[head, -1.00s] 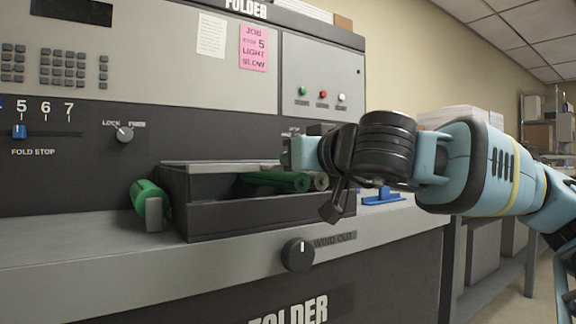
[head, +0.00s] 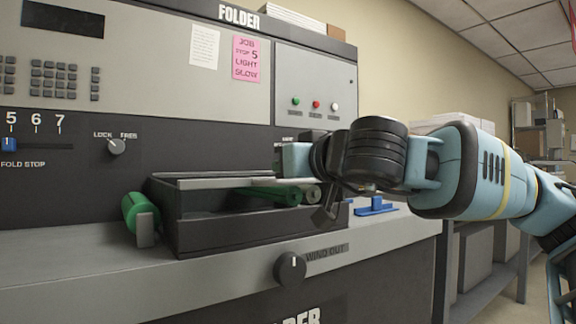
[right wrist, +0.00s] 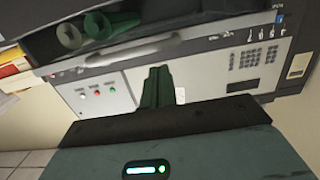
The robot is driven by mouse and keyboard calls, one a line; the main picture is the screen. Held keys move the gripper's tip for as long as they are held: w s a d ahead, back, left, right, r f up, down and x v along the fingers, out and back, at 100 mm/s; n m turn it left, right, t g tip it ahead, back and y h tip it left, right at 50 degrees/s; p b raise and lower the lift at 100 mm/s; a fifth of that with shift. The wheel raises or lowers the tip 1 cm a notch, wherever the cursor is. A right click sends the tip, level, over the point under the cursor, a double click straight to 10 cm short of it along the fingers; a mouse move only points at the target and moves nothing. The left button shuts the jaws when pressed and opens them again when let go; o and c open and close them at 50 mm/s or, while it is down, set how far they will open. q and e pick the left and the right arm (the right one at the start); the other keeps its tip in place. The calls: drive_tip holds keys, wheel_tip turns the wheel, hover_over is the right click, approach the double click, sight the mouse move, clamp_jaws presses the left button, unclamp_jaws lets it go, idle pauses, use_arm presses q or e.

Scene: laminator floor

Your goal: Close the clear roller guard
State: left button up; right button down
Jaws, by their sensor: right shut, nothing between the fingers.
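The clear roller guard (head: 268,183) shows as a thin pale strip over the dark roller bay of the folder. Its see-through face is hard to make out, and I cannot tell its exact angle. Green rollers (head: 285,196) show under and in front of it. My right gripper (head: 292,160) is at the right end of the bay, just above the pale strip; contact is unclear. In the right wrist view its fingers (right wrist: 155,88) are together and empty, with the pale guard edge (right wrist: 130,52) beyond them. My left gripper is out of view.
The dark bay tray (head: 240,230) sits on the folder's grey ledge, with a green roller end (head: 138,212) at its left. A wind-out knob (head: 291,267) is on the front. A blue part (head: 376,206) lies right of the bay, below my right arm.

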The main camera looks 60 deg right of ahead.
drive_tip(key=s+a+f+b, duration=0.1)
drive_tip(key=s+a, duration=0.3)
drive_tip(key=s, duration=0.4)
drive_tip(key=shift+a+f, duration=0.25)
drive_tip(key=shift+f, duration=0.6)
